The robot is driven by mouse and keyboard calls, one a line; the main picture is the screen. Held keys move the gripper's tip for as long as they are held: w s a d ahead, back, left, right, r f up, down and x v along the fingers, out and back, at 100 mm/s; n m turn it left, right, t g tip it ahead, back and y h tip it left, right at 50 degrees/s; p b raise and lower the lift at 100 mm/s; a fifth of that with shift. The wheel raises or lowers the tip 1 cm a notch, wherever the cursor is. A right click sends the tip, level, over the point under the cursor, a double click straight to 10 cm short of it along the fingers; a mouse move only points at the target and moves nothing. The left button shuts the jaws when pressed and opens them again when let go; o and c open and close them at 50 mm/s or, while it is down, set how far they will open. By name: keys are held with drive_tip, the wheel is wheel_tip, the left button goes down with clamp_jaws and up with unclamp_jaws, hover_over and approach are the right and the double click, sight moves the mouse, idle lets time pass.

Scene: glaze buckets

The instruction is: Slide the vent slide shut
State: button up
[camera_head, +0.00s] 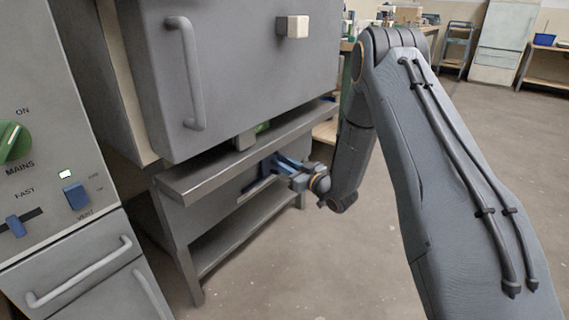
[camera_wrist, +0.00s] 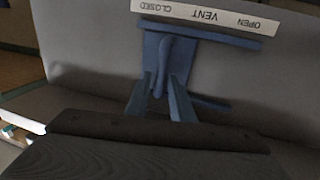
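The vent slide is a blue plate with an upright blue handle (camera_wrist: 160,72), seen in the wrist view under an upside-down label (camera_wrist: 197,14) reading CLOSED at left, VENT, and OPEN at right. The plate and handle are at the CLOSED end of the blue rail (camera_wrist: 230,40). My gripper (camera_wrist: 161,84) has its two blue fingers either side of the handle, with what look like narrow gaps; contact is hard to tell. In the head view my gripper (camera_head: 280,165) reaches the panel under the grey shelf, and the handle cannot be told apart there.
The grey shelf edge (camera_head: 240,155) runs just above my gripper, below a large grey kiln door (camera_head: 245,75) with a bar handle (camera_head: 188,75). The floor (camera_head: 345,270) at the front is clear.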

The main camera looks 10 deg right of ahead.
drive_tip(key=shift+o, duration=0.7)
drive_tip(key=p+v, duration=0.2)
drive_tip(key=v, duration=0.5)
drive_tip(key=shift+s+d+p, duration=0.25)
drive_tip(key=shift+s+p, duration=0.05)
drive_tip(key=shift+s, duration=0.05)
